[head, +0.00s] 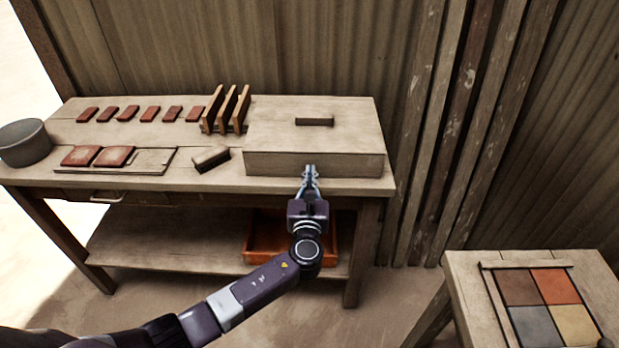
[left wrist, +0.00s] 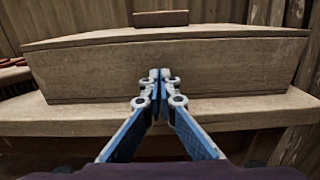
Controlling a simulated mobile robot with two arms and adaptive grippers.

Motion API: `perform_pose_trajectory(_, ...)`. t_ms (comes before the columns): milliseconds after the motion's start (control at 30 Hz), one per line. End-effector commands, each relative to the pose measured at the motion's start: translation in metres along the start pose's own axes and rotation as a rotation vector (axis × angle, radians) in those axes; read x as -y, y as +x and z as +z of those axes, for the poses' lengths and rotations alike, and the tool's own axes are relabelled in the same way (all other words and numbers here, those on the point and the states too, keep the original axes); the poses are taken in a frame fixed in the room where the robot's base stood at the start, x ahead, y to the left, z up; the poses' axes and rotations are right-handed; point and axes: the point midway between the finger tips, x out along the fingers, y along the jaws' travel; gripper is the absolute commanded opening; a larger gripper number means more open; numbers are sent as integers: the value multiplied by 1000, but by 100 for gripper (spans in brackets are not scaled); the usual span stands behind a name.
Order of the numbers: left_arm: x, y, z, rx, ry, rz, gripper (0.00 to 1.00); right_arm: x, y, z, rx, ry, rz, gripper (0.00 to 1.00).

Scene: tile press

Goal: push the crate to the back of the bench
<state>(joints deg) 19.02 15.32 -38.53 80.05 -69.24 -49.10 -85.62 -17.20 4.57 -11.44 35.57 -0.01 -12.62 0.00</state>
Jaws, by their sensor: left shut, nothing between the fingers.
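The crate (head: 313,163) is a wide, pale wooden box with a flat top and a small bar handle (head: 314,121). It sits on the right end of the bench (head: 215,182), its front face close to the bench's front edge. In the left wrist view the crate (left wrist: 225,72) spans most of the picture. My left gripper (head: 311,170) is shut and empty, its fingertips at the middle of the crate's front face. In the left wrist view the shut fingertips (left wrist: 159,76) overlap that face; I cannot tell whether they touch it. My right gripper is not in view.
Upright wooden boards (head: 227,110) stand just left of the crate. An orange tray (head: 258,258) is on the lower shelf. A corrugated wall stands behind the bench.

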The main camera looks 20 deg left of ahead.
Motion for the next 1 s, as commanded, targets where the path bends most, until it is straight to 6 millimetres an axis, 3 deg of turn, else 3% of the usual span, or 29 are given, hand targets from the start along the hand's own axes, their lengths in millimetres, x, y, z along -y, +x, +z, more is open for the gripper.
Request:
perform_pose_trajectory(200,-2,55,-1,8,-1,7,0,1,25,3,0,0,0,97)
perform_pose_trajectory(400,-2,86,0,5,0,5,0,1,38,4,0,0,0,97)
perform_pose_trajectory(1000,-5,92,2,3,0,5,0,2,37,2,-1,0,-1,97)
